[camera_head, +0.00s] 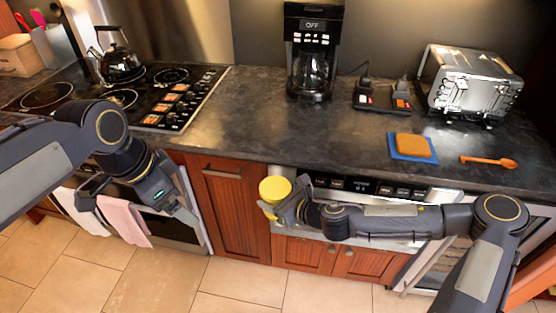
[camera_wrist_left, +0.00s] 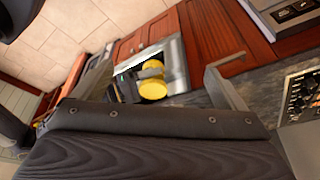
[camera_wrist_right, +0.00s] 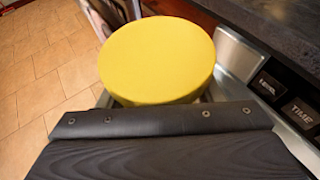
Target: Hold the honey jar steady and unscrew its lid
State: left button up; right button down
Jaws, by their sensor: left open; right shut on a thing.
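The honey jar shows as a round yellow lid (camera_head: 275,189) with a little of the body below it, in front of the counter edge. My right gripper (camera_head: 284,208) is shut on the jar from the right, below the lid. In the right wrist view the yellow lid (camera_wrist_right: 157,60) faces up, close to the camera; most of the jar's body is hidden. In the left wrist view the jar's yellow lid (camera_wrist_left: 153,89) is seen at a distance. My left gripper (camera_head: 178,202) is open and empty, to the left of the jar and apart from it.
The dark counter (camera_head: 245,115) lies behind. A kettle (camera_head: 118,63) sits on the stove. A pink towel (camera_head: 125,221) hangs below the left arm.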

pick_arm(q)
jog(key=w+d+f+m+g+y, duration=0.1)
jog(key=w+d+m+g, duration=0.1)
jog(key=w+d+m, duration=0.7)
jog(key=m+y, duration=0.2)
jog(key=m, duration=0.4)
send_near(279, 186)
jog(key=shift+w+a+f+g, duration=0.15)
jog(key=shift+a+g, duration=0.15)
jog(key=shift+a, duration=0.05)
jog(key=shift+d+f, duration=0.1)
jog(key=shift+f, duration=0.2)
notch_tip(279, 186, down, 7)
jog(key=shift+f, duration=0.2)
jog(key=shift+c, duration=0.4)
jog(key=c, duration=0.9)
jog(key=n, duration=0.3)
jog(key=shift+w+r+n+h, duration=0.1)
jog(key=shift+w+n+h, duration=0.1)
jog(key=shift+n+h, duration=0.1)
jog(key=shift+c, duration=0.3)
